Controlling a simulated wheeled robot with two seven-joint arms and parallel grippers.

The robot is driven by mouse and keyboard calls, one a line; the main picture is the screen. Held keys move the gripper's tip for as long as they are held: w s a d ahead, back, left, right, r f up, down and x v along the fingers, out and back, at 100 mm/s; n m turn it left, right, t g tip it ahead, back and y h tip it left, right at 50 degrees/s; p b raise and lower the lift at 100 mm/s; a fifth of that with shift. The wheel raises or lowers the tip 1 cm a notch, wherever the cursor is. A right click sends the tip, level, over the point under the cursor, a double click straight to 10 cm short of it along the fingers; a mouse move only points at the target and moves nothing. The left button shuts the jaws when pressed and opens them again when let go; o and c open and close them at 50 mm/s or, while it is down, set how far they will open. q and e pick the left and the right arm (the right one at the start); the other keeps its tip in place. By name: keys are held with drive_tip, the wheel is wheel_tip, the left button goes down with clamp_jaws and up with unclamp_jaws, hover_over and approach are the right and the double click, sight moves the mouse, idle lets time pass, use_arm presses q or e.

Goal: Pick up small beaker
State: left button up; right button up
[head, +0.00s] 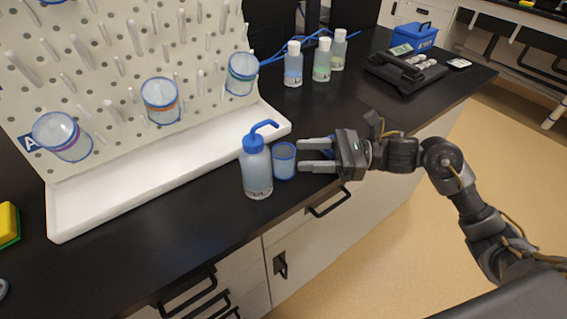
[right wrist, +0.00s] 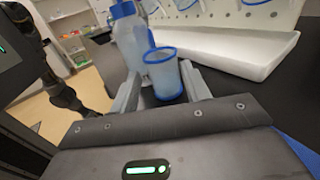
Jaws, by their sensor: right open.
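A small clear beaker (head: 284,163) with blue bands stands upright on the black counter, just right of the wash bottle. My right gripper (head: 303,155) is open and reaches in from the right, low over the counter, with its fingertips close to the beaker. In the right wrist view the beaker (right wrist: 163,75) shows ahead, in the gap between the two fingers (right wrist: 160,92). I cannot tell whether either finger touches it. My left gripper is not in view.
The wash bottle (head: 257,172) with a blue cap stands right beside the beaker. A pegboard (head: 110,60) holds three banded beakers above a white tray (head: 165,172). Several capped bottles (head: 322,62) and a black device (head: 405,72) stand farther back. The counter's front edge is near.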

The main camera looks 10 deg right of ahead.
sight(287, 155)
drive_tip(key=shift+a+r, duration=0.1)
drive_tip(key=shift+a, duration=0.05)
drive_tip(key=p+x, duration=0.2)
drive_tip(key=x, duration=0.1)
drive_tip(key=shift+w+a, duration=0.2)
drive_tip(key=shift+a, duration=0.15)
drive_tip(key=shift+w+a+p, duration=0.1)
drive_tip(key=shift+a+p, duration=0.2)
drive_tip(key=shift+a, duration=0.25)
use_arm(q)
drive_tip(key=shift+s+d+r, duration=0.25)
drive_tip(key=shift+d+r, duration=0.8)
use_arm(e)
drive_tip(key=c, duration=0.6)
